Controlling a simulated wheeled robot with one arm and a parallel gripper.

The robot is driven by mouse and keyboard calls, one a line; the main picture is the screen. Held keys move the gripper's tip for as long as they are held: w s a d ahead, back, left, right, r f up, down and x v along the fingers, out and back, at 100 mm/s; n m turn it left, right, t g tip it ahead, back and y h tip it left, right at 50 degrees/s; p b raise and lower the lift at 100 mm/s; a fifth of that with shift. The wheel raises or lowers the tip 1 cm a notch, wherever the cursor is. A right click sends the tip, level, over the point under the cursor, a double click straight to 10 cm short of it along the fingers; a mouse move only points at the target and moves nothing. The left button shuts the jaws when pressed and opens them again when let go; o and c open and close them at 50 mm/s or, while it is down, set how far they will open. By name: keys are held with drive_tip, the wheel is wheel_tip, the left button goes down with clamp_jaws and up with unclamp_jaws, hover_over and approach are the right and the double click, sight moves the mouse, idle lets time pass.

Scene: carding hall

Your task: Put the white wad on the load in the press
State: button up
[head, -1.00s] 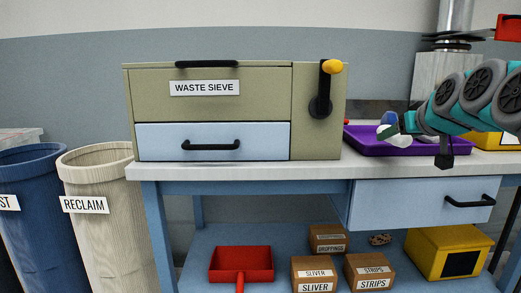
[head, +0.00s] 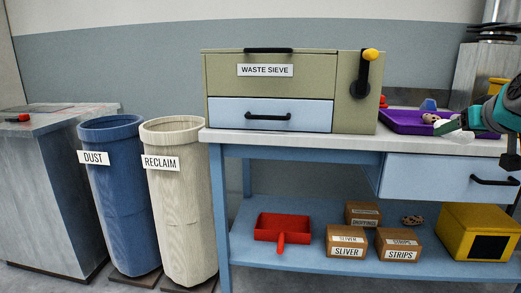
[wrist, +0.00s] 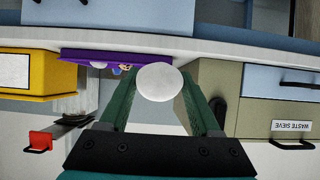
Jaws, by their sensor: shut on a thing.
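My gripper (wrist: 160,90) is shut on the white wad (wrist: 160,82), a round white lump between the green fingertips in the wrist view. In the head view my gripper (head: 455,131) is at the right edge, in front of the purple tray (head: 400,123). The wad (head: 461,138) shows there as a pale patch below the fingers, apart from the tray as far as I can tell. I cannot pick out the press or its load for certain in either view.
The waste sieve (head: 225,72) stands on the bench (head: 290,139). Left of it are the reclaim bin (head: 180,210), the dust bin (head: 120,210) and a grey metal cabinet (head: 45,190) with a red handle on top. Boxes and a red dustpan (head: 280,227) lie on the lower shelf.

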drive_tip(key=shift+a+f, duration=0.3)
drive_tip(key=w+a+f+n+y, duration=0.1)
drive_tip(key=w+a+f, duration=0.5)
drive_tip(key=a+f, duration=0.4)
drive_tip(key=w+a+f+n+y, duration=0.1)
drive_tip(key=w+a+f, duration=0.6)
drive_tip(key=f, duration=1.1)
drive_tip(key=w+a+f+y, duration=0.1)
drive_tip(key=w+a+f, duration=0.5)
drive_tip(key=a+f, duration=0.8)
drive_tip(key=shift+w+a+n, duration=0.25)
drive_tip(key=shift+w+n, duration=0.15)
